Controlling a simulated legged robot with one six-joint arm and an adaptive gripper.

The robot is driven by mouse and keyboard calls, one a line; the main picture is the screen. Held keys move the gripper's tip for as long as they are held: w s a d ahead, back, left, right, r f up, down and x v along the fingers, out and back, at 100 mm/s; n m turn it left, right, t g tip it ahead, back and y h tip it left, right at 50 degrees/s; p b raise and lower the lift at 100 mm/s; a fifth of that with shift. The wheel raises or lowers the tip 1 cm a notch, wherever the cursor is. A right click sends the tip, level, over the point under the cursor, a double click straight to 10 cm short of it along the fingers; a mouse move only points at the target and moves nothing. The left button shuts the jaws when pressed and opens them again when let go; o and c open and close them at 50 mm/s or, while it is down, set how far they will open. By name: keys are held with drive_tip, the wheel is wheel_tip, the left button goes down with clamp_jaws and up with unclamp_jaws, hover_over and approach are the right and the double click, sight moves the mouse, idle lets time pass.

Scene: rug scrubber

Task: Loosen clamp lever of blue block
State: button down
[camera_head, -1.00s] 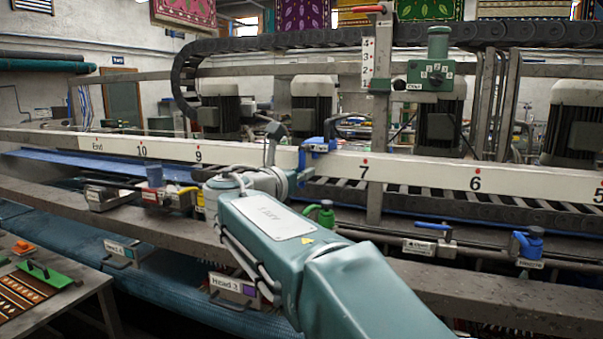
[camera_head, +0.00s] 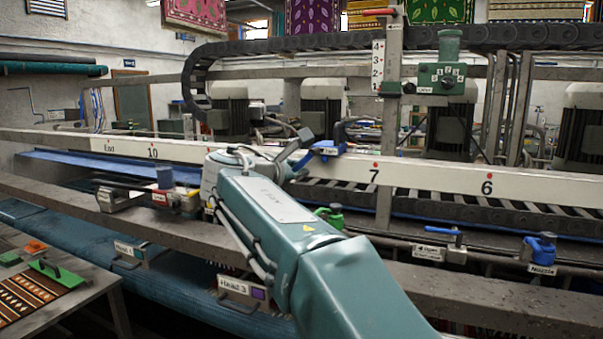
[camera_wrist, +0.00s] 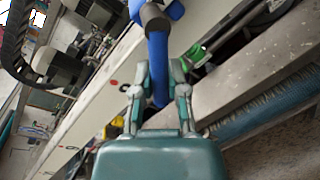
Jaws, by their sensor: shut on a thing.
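The blue block (camera_head: 326,149) sits on the white numbered rail, left of mark 7 in the head view. My gripper (camera_head: 304,148) is right at its left side there, and the arm partly hides this spot. In the wrist view, a long blue clamp lever (camera_wrist: 158,62) runs down from a dark round pivot (camera_wrist: 156,19). My gripper's two fingers (camera_wrist: 159,100) are on either side of the lever's lower end and shut on it. Part of the blue block (camera_wrist: 174,8) shows at the top edge.
The white rail (camera_head: 440,180) crosses the head view with red-marked numbers. A grey beam (camera_head: 500,300) runs in front, with a green valve (camera_head: 330,215) and a blue nozzle valve (camera_head: 540,248) behind it. A table (camera_head: 85,290) with a rug sample stands at left.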

drive_tip(key=m, duration=0.2)
drive_tip(key=a+r+m, duration=0.1)
drive_tip(key=m, duration=0.1)
drive_tip(key=shift+w+r+y, duration=0.1)
drive_tip(key=shift+w+y, duration=0.1)
drive_tip(key=shift+y, duration=0.2)
drive_tip(key=shift+a+r+m+y, duration=0.1)
drive_tip(key=shift+r+m+y, duration=0.25)
drive_tip(key=shift+m, duration=0.5)
drive_tip(key=shift+a+r+m+y, duration=0.1)
drive_tip(key=shift+r+m+y, duration=0.2)
drive_tip(key=shift+m, duration=0.55)
drive_tip(key=shift+w, duration=0.1)
drive_tip(key=c, duration=0.6)
unclamp_jaws()
drive_tip(key=shift+d+r, duration=0.1)
drive_tip(key=shift+c, duration=0.2)
drive_tip(key=v, duration=1.2)
drive_tip(key=shift+f, duration=0.25)
